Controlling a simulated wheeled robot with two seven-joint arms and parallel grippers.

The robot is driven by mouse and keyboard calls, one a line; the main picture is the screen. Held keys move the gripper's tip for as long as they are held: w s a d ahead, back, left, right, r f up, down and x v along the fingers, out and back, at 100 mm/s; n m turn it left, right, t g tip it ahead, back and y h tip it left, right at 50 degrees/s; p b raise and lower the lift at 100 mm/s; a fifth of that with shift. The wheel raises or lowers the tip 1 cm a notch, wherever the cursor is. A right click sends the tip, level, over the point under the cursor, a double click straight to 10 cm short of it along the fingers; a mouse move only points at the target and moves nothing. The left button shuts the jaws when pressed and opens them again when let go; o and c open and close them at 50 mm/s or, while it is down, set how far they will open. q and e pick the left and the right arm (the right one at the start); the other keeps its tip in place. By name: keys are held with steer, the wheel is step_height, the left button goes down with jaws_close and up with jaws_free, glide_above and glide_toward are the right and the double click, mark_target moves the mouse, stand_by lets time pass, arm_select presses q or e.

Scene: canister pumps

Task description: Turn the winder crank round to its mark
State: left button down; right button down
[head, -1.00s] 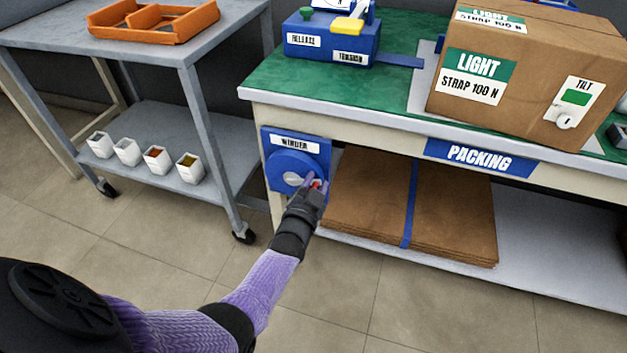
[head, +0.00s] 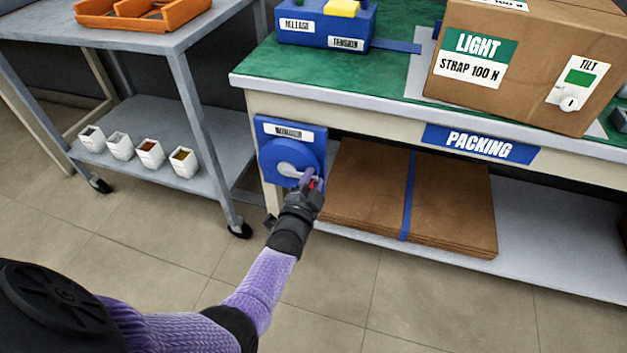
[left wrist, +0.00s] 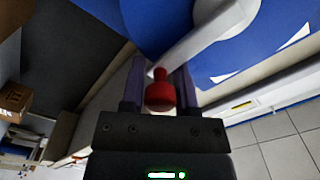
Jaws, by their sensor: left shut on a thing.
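The winder (head: 289,150) is a blue plate with a round blue disc on the front of the packing bench's left leg. Its pale crank arm (head: 290,170) runs from the disc's hub toward the lower right and ends in a red knob (head: 312,183). In the left wrist view the red knob (left wrist: 160,92) sits between the two fingers of my left gripper (left wrist: 160,88), which is shut on it. In the head view my left gripper (head: 311,182) partly hides the knob. I cannot make out the mark. My right gripper is not in view.
The packing bench (head: 340,95) has a green top bearing a cardboard box (head: 520,100) and a blue strapping device (head: 325,30). Flat brown cardboard (head: 455,210) lies on its lower shelf, right of my gripper. A grey cart (head: 200,120) stands left with small white cups.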

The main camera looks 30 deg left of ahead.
arm_select(q)
steer(key=shift+s+a+f, duration=0.2)
steer(key=shift+f, duration=0.2)
steer(key=shift+c, duration=2.4)
jaws_free()
steer(key=shift+a, duration=0.1)
steer(key=shift+o, duration=0.3)
steer(key=shift+r, duration=0.1)
steer(key=p+v, duration=0.4)
steer(key=v, duration=0.6)
steer(key=shift+p, duration=0.35)
